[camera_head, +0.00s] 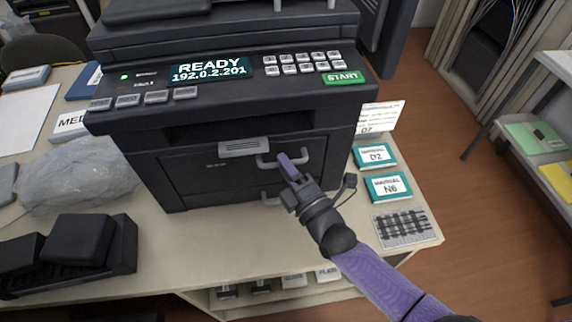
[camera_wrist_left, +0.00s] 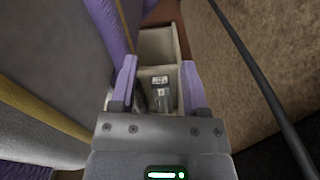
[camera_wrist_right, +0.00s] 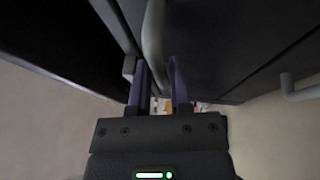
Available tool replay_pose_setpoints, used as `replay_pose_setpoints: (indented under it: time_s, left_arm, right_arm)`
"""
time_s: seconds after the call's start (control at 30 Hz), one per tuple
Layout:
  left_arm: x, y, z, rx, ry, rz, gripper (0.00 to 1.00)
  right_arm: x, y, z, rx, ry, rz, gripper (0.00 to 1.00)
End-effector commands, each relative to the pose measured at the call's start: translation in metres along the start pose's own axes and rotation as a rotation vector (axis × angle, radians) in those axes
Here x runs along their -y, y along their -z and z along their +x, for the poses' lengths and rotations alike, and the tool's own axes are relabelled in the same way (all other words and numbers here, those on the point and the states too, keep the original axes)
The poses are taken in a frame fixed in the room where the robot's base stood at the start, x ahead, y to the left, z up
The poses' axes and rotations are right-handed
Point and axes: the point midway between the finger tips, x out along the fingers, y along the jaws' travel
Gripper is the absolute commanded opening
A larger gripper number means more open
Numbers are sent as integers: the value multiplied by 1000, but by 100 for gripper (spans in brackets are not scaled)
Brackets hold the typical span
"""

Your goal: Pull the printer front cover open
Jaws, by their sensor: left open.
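The black printer (camera_head: 230,100) stands on the table, and its front cover (camera_head: 200,176) looks closed in the head view. The grey cover handle (camera_head: 304,155) sticks out near the cover's top edge. My right gripper (camera_head: 288,163) is at this handle. In the right wrist view the handle bar (camera_wrist_right: 153,38) runs down between my close-set right fingers (camera_wrist_right: 159,82), which are shut on it. My left gripper (camera_wrist_left: 158,82) is outside the head view; in its wrist view it is open, with nothing held between its purple fingers.
A second, lower handle (camera_head: 271,199) is partly hidden by my right gripper. Teal-edged boxes (camera_head: 388,188) and a grid-patterned piece (camera_head: 402,228) lie right of the printer. A clear bag (camera_head: 75,175) and a black tray (camera_head: 122,258) are at left. The table front is clear.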

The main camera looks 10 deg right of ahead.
Motion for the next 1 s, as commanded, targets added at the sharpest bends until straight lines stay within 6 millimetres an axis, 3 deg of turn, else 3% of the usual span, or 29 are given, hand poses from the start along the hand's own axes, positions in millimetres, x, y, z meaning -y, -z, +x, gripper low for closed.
replay_pose_setpoints:
  time_s: [0.03, 0.1, 1.0]
  left_arm:
    - [0, 0, 0, 0, 0, 0, 59]
    - [0, 0, 0, 0, 0, 0, 59]
    - [-1, -2, 0, 4, -1, -1, 59]
  right_arm:
    - [0, 0, 0, 0, 0, 0, 12]
    - [0, 0, 0, 0, 0, 0, 0]
    - [0, 0, 0, 0, 1, 0, 0]
